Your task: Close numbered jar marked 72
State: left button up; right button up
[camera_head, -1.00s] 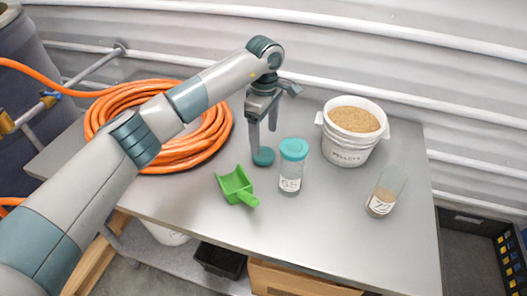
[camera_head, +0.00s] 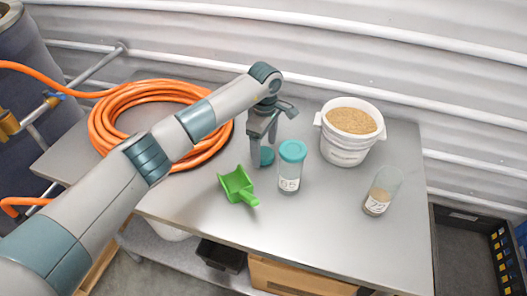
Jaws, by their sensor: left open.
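The clear jar marked 72 (camera_head: 379,197) stands upright and uncovered on the right of the grey table, with some tan material at its bottom. A loose teal lid (camera_head: 267,156) lies on the table left of the jar marked 65 (camera_head: 290,172), which wears its own teal lid. My left gripper (camera_head: 264,151) points down at the loose lid. It is open, with its fingers apart around or just beside the lid; I cannot tell whether they touch it. One finger partly hides the lid. My right gripper is not in view.
A white bucket of tan pellets (camera_head: 346,155) stands behind the jars. A green scoop (camera_head: 237,185) lies in front of the lid. A coiled orange hose (camera_head: 108,120) fills the table's left. The front right of the table (camera_head: 340,238) is clear.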

aim_at(264, 154)
pick_arm(q)
jog(key=shift+f, duration=0.7)
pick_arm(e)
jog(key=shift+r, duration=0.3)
pick_arm(q)
jog(key=c, duration=1.1)
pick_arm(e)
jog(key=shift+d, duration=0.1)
pick_arm(q)
jog(key=shift+r, duration=0.1)
jog(key=shift+r+b, duration=0.3)
jog(key=shift+r, duration=0.2)
jog(key=shift+r+b, duration=1.75)
jog(key=shift+r, duration=2.7)
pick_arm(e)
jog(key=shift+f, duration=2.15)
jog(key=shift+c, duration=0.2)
